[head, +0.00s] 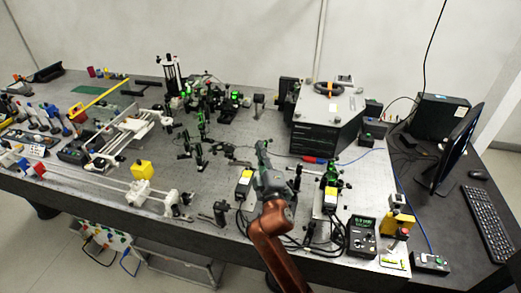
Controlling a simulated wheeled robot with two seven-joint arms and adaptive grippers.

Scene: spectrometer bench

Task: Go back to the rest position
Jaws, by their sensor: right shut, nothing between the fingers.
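My right arm reaches up from the bottom edge of the head view. Its gripper (262,150) is over the front middle of the optical bench (270,133). The gripper's fingers are small and point away toward the back of the bench. They are shut with nothing seen between them. The gripper sits between a yellow-labelled black box (244,183) on its left and a green-lit optical mount (330,195) on its right. I cannot tell how high it is above the bench. My left gripper is out of view.
A large dark instrument (325,118) stands at the back right. A monitor (452,150) and keyboard (486,222) are on the right-hand desk. A control box (362,237) and cables lie near the front edge. A white rail stage (130,135) fills the left. Bare bench shows around the middle.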

